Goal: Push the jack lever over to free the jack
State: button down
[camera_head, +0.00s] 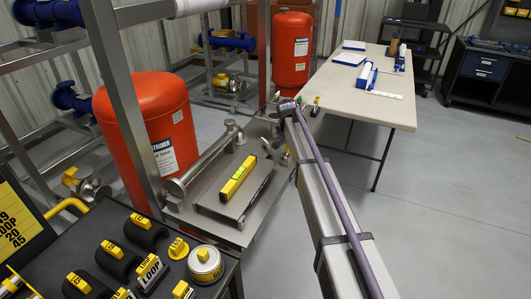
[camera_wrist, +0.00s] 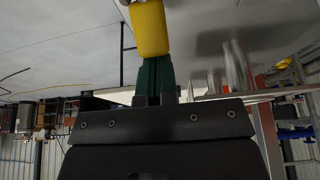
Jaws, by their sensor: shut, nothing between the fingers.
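My gripper (camera_wrist: 155,82) shows its dark green fingers together and empty in the wrist view. A rounded yellow piece (camera_wrist: 149,27), which looks like the lever's grip, is directly beyond the fingertips. It overlaps them in the picture, and I cannot tell whether they touch. In the head view my arm reaches from the bottom right to the far corner of the steel skid, where a small yellow piece (camera_head: 317,101) shows beside the green fingertips (camera_head: 308,98). The jack's body is not clearly visible and is partly hidden by my arm.
A yellow spirit level (camera_head: 238,177) lies on the steel skid plate (camera_head: 215,219). A steel pipe piece (camera_head: 200,165) lies behind it. Red tanks (camera_head: 148,140) and frame posts stand left. A white table (camera_head: 345,95) stands behind my arm. Floor at right is clear.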

jog(key=shift+s+a, duration=0.25)
jog(key=shift+s, duration=0.55)
jog(key=shift+s+a+r, duration=0.15)
jog(key=shift+s+a, duration=0.05)
jog(key=shift+s, duration=0.35)
jog(key=shift+s+a, duration=0.5)
jog(key=shift+s, duration=0.4)
